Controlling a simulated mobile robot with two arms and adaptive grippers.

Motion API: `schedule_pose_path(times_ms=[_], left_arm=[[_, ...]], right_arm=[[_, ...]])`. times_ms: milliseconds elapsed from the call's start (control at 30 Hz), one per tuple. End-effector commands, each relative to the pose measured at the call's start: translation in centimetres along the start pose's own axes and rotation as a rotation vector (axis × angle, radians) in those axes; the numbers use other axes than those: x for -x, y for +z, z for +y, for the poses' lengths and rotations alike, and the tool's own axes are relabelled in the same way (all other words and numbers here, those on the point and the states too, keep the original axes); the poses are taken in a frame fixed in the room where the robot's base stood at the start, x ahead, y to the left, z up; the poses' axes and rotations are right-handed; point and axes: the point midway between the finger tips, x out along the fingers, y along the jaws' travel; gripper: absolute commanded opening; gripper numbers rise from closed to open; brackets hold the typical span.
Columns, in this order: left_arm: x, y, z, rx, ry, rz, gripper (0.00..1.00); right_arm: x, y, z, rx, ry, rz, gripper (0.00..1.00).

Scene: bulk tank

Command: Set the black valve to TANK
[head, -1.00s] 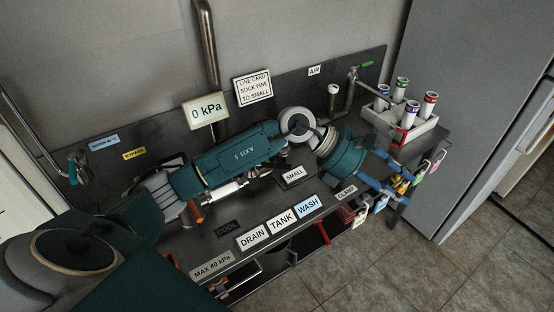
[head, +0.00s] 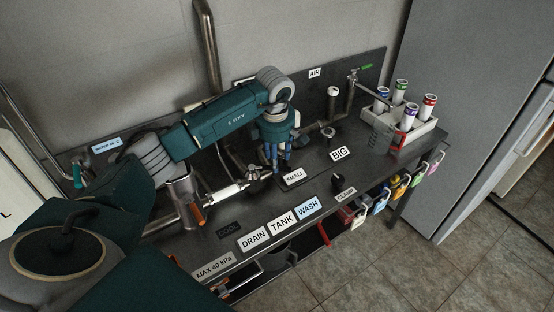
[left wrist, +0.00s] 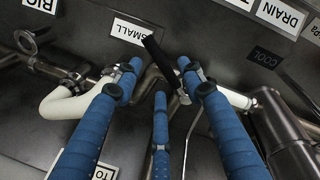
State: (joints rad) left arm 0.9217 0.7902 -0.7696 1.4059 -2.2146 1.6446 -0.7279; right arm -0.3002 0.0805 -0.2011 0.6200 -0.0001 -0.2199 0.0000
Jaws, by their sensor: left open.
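My left gripper (head: 279,161) hangs over the pipework behind the SMALL plate (head: 294,177), with its blue fingers pointing down. In the left wrist view my left gripper (left wrist: 158,72) is open, its fingers spread. A black valve handle (left wrist: 159,55) shows between and beyond the fingertips, near the SMALL plate there. I cannot tell whether any finger touches it. In the head view the fingers hide most of this spot. The TANK plate (head: 282,222) stands on the bench front between the DRAIN plate (head: 253,238) and the WASH plate (head: 308,208). My right gripper is not in view.
A black knob (head: 338,181) stands near the front edge above several coloured padlocks. A white rack (head: 411,133) with capped tubes is at the right end. A white pipe (left wrist: 68,103) and metal pipes lie close around the fingers. A BIG plate (head: 339,154) stands right of the gripper.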

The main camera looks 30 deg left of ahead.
Motion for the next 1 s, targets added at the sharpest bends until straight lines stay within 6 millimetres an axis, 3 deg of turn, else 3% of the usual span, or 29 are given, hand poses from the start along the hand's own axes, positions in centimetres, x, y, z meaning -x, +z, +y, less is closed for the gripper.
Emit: schedule_pose_path(times_ms=[233,567,767,1000], left_arm=[[-2.7,0.1,0.0,0.000,0.000,-0.001,0.40],[-3.1,0.1,0.0,0.000,0.001,-0.002,0.40],[-3.0,0.1,0.0,0.000,0.001,-0.002,0.00],[-3.0,0.1,0.0,-0.002,0.001,-0.002,0.00]], right_arm=[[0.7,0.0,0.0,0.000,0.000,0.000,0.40],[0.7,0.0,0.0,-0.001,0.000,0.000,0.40],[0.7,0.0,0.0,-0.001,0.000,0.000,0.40],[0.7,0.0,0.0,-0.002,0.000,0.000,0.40]])
